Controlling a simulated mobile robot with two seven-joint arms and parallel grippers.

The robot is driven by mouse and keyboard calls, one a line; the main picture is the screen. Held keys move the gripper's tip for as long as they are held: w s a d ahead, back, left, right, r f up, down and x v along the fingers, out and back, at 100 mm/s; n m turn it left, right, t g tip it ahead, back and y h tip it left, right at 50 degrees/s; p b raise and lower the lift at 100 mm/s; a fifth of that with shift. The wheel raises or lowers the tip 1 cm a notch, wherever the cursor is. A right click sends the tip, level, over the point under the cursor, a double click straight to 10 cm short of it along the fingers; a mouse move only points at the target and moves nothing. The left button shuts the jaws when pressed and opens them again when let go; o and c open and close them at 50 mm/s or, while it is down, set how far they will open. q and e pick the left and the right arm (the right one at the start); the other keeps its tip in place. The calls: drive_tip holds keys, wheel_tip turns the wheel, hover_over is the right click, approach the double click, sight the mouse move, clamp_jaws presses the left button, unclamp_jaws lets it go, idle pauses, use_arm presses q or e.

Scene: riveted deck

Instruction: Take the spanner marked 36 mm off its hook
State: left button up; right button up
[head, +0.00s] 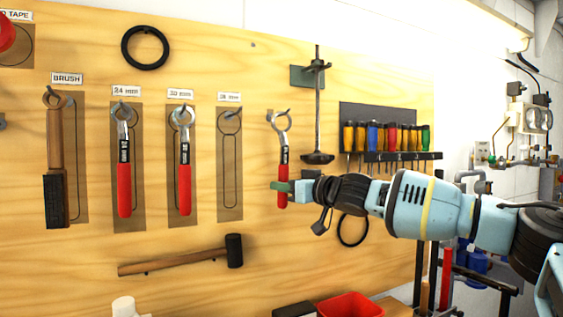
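A spanner with a red handle and a pale open-ring head (283,156) hangs nearly upright at the board, right of the labelled row. Its head is at a small hook; I cannot tell whether it still rests on it. The marking on its shaft is too small to read. My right gripper (281,187) reaches in from the right, its green fingertips at the red handle. One finger crosses the handle; whether they grip it is unclear. The outlined place under the label that seems to read 36 mm (229,97) holds only a hook. My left gripper is out of view.
Spanners labelled 24 mm (124,190) and apparently 30 mm (185,190) hang to the left, beside a brush (54,140). A plunger-like tool (318,110) and a screwdriver rack (400,156) are close on the right. A mallet (185,261) and a red bin (350,305) are below.

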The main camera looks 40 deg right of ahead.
clamp_jaws()
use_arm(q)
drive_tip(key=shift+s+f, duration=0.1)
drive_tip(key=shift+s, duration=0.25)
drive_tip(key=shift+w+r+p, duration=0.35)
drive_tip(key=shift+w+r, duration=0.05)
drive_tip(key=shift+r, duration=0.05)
use_arm(e)
drive_tip(key=shift+r, duration=0.65)
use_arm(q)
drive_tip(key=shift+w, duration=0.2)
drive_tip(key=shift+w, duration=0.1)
